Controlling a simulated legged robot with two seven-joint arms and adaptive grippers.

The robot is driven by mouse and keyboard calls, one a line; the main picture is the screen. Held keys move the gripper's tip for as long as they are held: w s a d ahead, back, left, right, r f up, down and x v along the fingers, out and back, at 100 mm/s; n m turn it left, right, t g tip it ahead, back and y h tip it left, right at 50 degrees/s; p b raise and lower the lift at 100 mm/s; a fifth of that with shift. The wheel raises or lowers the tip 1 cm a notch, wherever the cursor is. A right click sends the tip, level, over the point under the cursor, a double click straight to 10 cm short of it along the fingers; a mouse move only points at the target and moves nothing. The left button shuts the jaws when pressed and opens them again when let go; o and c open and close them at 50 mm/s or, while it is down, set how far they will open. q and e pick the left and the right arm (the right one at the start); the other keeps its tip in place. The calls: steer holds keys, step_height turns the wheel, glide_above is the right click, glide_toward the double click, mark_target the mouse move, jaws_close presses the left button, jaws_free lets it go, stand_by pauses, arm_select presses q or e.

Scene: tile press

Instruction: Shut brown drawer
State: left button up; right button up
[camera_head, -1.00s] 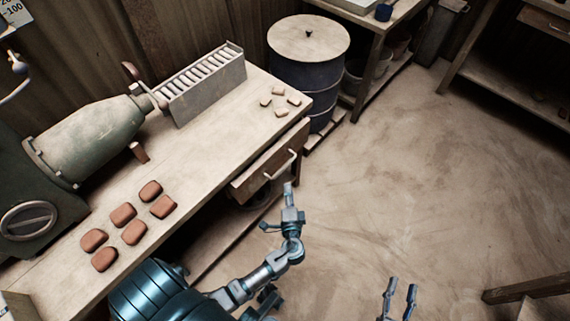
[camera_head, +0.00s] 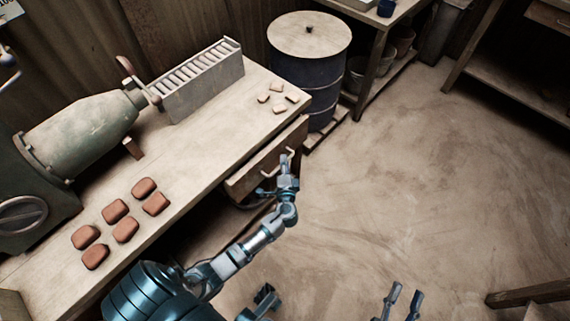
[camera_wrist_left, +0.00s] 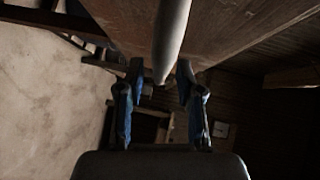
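The brown drawer (camera_head: 262,166) sits under the workbench top and seems to stand out slightly from its edge; how far is hard to tell. Its pale bar handle (camera_head: 268,154) is partly hidden by my left gripper (camera_head: 276,176), which is at the drawer front. In the left wrist view the handle (camera_wrist_left: 172,38) runs down toward the gap between the two blue fingers (camera_wrist_left: 160,85), which are apart. The drawer's wooden face (camera_wrist_left: 235,30) is close above them. Whether they touch is unclear. My right gripper (camera_head: 403,297) is open and empty over the floor.
The workbench (camera_head: 215,135) carries several brown tiles (camera_head: 125,229), several small pale pieces (camera_head: 278,98), a slotted metal rack (camera_head: 203,85) and a green machine (camera_head: 80,135). A blue barrel (camera_head: 305,75) stands beyond the bench end. The floor (camera_head: 400,180) to the right is clear.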

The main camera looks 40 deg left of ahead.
mark_target(275, 158)
arm_select(q)
steer(key=shift+a+f, duration=0.1)
steer(key=shift+a, duration=0.1)
steer(key=c, duration=0.4)
steer(key=shift+a+f, duration=0.1)
steer(key=shift+a, duration=0.1)
jaws_close()
steer(key=shift+a+f, duration=0.1)
steer(key=shift+a, duration=0.1)
steer(key=shift+w+a, duration=0.1)
steer(key=shift+a, duration=1.7)
arm_select(e)
steer(key=shift+a, duration=0.2)
arm_select(q)
steer(key=o, duration=0.6)
jaws_free()
steer(key=shift+a, duration=0.15)
arm_select(e)
steer(key=shift+a, duration=0.45)
steer(key=shift+d, duration=0.2)
